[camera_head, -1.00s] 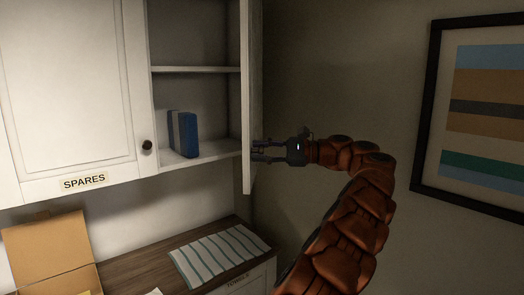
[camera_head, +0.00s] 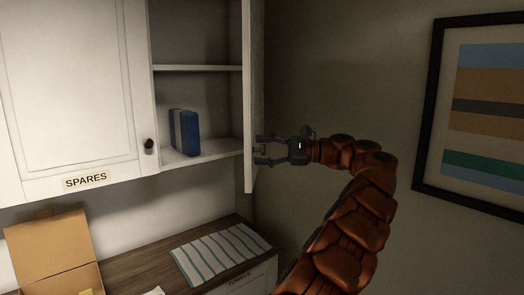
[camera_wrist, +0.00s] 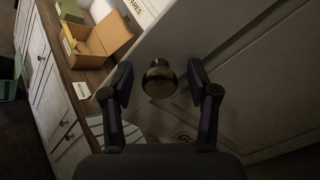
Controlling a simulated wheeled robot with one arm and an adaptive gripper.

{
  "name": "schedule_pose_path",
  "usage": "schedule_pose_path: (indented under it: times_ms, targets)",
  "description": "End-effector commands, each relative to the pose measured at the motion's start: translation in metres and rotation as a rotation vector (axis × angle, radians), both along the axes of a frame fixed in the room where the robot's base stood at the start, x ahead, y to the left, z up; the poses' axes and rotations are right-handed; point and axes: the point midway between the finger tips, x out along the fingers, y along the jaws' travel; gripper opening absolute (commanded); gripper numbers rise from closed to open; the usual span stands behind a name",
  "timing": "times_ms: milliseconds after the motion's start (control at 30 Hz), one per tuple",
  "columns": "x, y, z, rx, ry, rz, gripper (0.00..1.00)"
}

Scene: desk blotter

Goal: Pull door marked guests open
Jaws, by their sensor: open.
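The door marked guests (camera_head: 249,100) stands swung open, seen nearly edge-on at the right of the cabinet in the head view. My gripper (camera_head: 264,151) is open around the knob, with a visible gap on each side in the wrist view. The open compartment (camera_head: 197,103) shows a shelf and a blue book-like item (camera_head: 188,132).
The closed SPARES door (camera_head: 70,95) is to the left. Below, the wooden counter (camera_head: 158,262) holds a striped cloth (camera_head: 220,252) and an open cardboard box (camera_head: 52,250). A framed picture (camera_head: 428,110) hangs on the right wall. Wall space behind my gripper looks clear.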

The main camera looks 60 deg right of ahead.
Motion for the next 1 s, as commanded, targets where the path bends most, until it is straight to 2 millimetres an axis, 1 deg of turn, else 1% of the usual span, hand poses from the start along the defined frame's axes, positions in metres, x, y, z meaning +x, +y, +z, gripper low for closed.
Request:
schedule_pose_path:
  times_ms: [167,267,500,800,1000]
  targets:
    - [0.0,-0.001,0.005,-0.001,0.0,-0.002,0.59]
    - [0.0,-0.001,0.015,-0.002,0.002,-0.003,0.59]
    - [-0.001,-0.001,0.046,-0.006,-0.001,-0.005,0.59]
    - [0.001,-0.001,0.076,-0.002,0.002,-0.001,0.59]
    - [0.001,-0.005,0.086,-0.007,0.005,-0.015,0.59]
